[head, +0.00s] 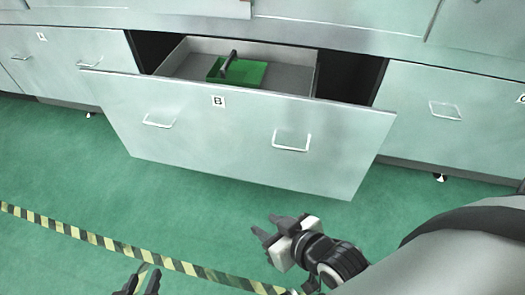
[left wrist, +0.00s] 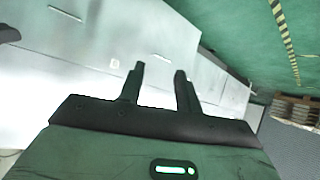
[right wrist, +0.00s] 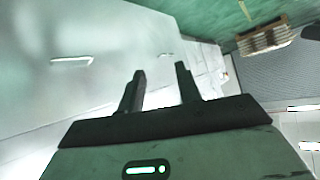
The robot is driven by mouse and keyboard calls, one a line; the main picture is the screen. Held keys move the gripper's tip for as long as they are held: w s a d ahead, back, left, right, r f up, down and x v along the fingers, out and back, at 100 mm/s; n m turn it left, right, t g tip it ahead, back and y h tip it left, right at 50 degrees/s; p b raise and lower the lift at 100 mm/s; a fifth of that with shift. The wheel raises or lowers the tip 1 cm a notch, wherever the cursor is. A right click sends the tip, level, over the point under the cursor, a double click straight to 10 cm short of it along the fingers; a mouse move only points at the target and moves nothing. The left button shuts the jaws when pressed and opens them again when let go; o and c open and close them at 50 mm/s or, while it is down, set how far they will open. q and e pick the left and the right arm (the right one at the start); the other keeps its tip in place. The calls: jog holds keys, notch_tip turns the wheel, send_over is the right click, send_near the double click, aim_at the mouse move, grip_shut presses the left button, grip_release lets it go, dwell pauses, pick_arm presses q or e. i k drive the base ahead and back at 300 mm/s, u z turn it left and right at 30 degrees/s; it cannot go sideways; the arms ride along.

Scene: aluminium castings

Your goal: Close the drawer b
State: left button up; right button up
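Drawer B (head: 245,165) is pulled out of the grey cabinet, its front standing well forward. Its label B (head: 218,102) is at the upper middle, with a left handle (head: 159,122) and a right handle (head: 291,141). My left gripper (head: 138,281) is at the bottom edge, in front of and apart from the drawer; its fingers stand apart and empty in the left wrist view (left wrist: 160,72). My right gripper (head: 268,230) is below the right handle in the picture, apart from the drawer front; its fingers are apart and empty in the right wrist view (right wrist: 161,70).
A green tray (head: 256,73) with a dark-handled object lies inside the drawer. Closed drawer A (head: 60,50) is at left, another closed drawer (head: 455,120) at right. The green floor (head: 60,165) with a striped tape line (head: 95,238) is clear. A pallet (right wrist: 262,37) stands farther off.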

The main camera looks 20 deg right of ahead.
aim_at(275, 133)
jog(key=z, duration=0.4)
jog(key=i, duration=0.85)
jog(key=z, duration=0.9)
jog(key=k, duration=1.05)
jog(key=u, duration=0.7)
jog(key=i, duration=0.85)
jog(key=u, duration=0.5)
